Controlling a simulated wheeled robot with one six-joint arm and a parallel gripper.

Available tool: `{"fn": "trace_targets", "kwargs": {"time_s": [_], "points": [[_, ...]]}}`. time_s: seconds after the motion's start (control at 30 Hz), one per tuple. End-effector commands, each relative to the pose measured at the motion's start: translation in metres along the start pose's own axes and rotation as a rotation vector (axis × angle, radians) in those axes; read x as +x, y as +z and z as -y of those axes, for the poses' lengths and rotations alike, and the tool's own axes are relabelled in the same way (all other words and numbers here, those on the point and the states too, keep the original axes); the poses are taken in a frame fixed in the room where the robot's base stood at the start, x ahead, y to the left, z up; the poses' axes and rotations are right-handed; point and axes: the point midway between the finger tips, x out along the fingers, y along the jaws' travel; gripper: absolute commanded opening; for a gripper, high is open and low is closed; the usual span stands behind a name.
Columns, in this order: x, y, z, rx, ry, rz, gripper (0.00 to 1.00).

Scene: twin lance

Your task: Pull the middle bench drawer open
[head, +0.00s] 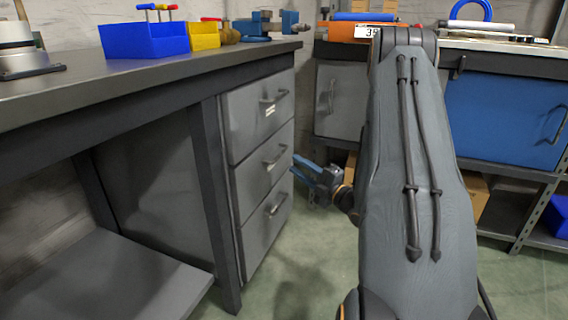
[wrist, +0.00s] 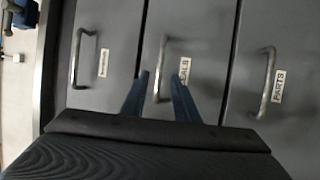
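The grey bench drawer unit has three stacked drawers, all closed. The middle drawer (head: 248,180) has a bar handle (head: 275,158). In the wrist view the drawers lie side by side, and the middle drawer (wrist: 207,45) shows its handle (wrist: 159,68) and a white label partly hidden by a finger. My gripper (head: 293,164) has blue fingers pointing at the drawer front, just right of the middle handle. In the wrist view my gripper (wrist: 160,78) is open, one finger on each side of the handle's line. I cannot tell whether the handle is between the fingertips or just beyond; nothing is gripped.
The top drawer handle (head: 274,97) and the bottom drawer handle (head: 277,205) are above and below. The dark bench top (head: 150,76) overhangs the drawers and carries blue and yellow bins. A blue cabinet (head: 505,118) stands right. Green floor before the drawers is clear.

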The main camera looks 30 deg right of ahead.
Motion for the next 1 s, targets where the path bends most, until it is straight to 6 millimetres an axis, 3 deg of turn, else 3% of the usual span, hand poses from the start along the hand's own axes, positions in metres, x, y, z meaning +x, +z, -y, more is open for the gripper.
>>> {"fn": "trace_targets", "kwargs": {"time_s": [0.2, 0.4, 0.77, 0.93, 1.0], "points": [[0.036, -0.001, 0.001, -0.002, 0.001, -0.003, 0.28], [0.058, -0.001, 0.001, 0.000, -0.001, -0.001, 0.28], [0.064, 0.000, 0.000, 0.002, -0.002, 0.001, 0.28], [0.064, 0.000, 0.000, 0.002, -0.002, 0.001, 0.02], [0.064, 0.000, 0.000, 0.002, -0.002, 0.001, 0.00]]}}
